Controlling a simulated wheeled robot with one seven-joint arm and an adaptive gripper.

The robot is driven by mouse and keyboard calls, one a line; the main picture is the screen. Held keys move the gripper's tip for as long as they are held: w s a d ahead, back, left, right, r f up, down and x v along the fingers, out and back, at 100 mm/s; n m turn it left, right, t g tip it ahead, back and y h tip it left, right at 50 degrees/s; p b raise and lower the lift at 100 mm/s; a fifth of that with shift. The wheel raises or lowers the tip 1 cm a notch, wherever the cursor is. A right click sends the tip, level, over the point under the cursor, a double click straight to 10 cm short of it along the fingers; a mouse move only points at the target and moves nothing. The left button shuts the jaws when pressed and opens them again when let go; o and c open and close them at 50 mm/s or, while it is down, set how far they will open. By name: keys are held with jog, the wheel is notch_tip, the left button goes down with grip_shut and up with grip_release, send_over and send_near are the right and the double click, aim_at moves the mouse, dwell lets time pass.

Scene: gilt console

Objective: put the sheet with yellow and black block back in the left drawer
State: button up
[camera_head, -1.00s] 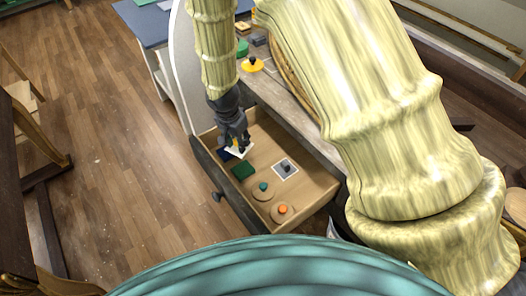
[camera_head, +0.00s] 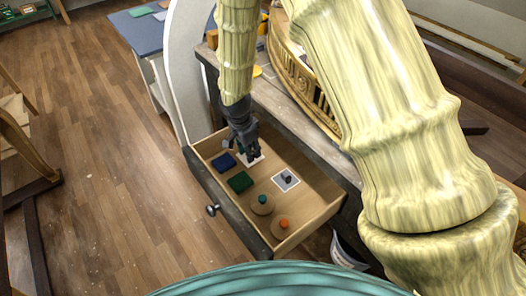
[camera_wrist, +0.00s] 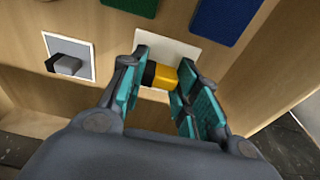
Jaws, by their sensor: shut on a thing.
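The sheet with the yellow and black block (camera_wrist: 180,49) is a white card with a small block on it, seen in the wrist view. My gripper (camera_wrist: 160,85) is shut on the yellow and black block (camera_wrist: 165,76). In the head view my gripper (camera_head: 252,156) is inside the open drawer (camera_head: 308,222), at its far end, and a white corner of the sheet shows beside the fingers. The sheet lies flat at or just above the drawer floor; I cannot tell whether it touches. My fingers hide part of the block.
The drawer also holds a blue piece (camera_head: 223,163), a green piece (camera_head: 240,181), a grey sheet with a dark block (camera_head: 286,180) and round discs with teal (camera_head: 262,204) and orange (camera_head: 282,228) knobs. The gilt console part (camera_head: 305,65) stands behind the drawer.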

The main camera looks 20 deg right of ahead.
jog(key=shift+w+d+f, duration=0.15)
jog(key=shift+d+f, duration=0.1)
jog(key=shift+d, duration=0.2)
jog(key=d+f+b, duration=0.1)
jog(key=w+d+f+b, duration=0.1)
jog(key=d, duration=0.1)
jog(key=shift+w+d+f, duration=0.2)
jog(key=shift+d+f, duration=0.05)
jog(key=shift+f, duration=0.15)
jog(key=shift+r, duration=0.1)
jog(key=shift+s+d, duration=0.1)
jog(key=shift+f, duration=0.2)
jog(key=o, duration=0.9)
jog(key=shift+r, duration=0.2)
jog(key=r, duration=0.4)
jog(key=a+r, duration=0.1)
jog(key=r, duration=0.7)
jog(key=shift+s+a, duration=0.3)
jog(key=shift+a, duration=0.1)
